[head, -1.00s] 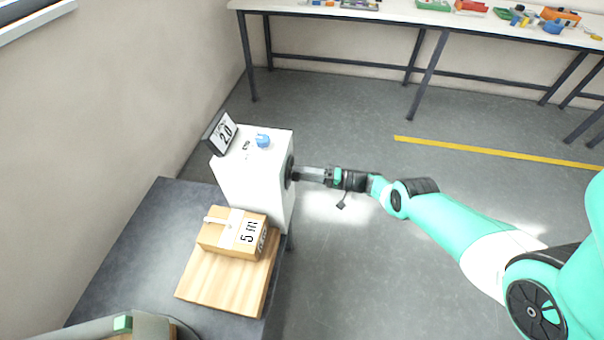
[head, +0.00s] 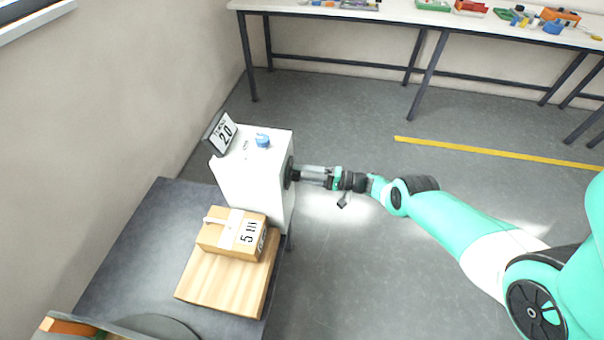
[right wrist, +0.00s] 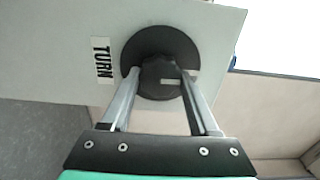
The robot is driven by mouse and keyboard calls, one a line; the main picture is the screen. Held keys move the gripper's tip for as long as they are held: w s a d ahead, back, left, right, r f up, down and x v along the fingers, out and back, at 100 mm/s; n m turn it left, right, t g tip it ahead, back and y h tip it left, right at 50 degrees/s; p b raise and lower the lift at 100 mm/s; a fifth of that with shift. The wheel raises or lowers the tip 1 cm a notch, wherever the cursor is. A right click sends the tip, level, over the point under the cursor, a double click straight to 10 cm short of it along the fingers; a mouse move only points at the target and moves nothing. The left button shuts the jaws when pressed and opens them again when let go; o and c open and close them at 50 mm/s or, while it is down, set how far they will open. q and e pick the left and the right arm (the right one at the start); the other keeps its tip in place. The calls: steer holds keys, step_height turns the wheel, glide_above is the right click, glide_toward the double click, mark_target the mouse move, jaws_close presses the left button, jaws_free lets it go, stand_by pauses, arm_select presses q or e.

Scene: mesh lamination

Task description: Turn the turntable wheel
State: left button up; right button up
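The turntable wheel is a black disc with a raised hub (head: 288,172) on the right side of a white box (head: 250,180). In the right wrist view the wheel (right wrist: 160,36) faces me, with a "TURN" label (right wrist: 103,61) to its left. My right gripper (head: 300,173) reaches in from the right. In the right wrist view its two fingers (right wrist: 159,74) stand on either side of the black hub and appear closed on it. My left gripper is not in view.
A grey round shape (head: 160,326) shows at the bottom edge.

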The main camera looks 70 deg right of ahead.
steer(key=o, duration=0.4)
steer(key=shift+o, duration=0.2)
steer(key=p+v, duration=0.1)
steer(key=v, duration=1)
steer(key=shift+s+p, duration=0.35)
steer(key=shift+p, duration=0.05)
steer(key=shift+d, duration=0.15)
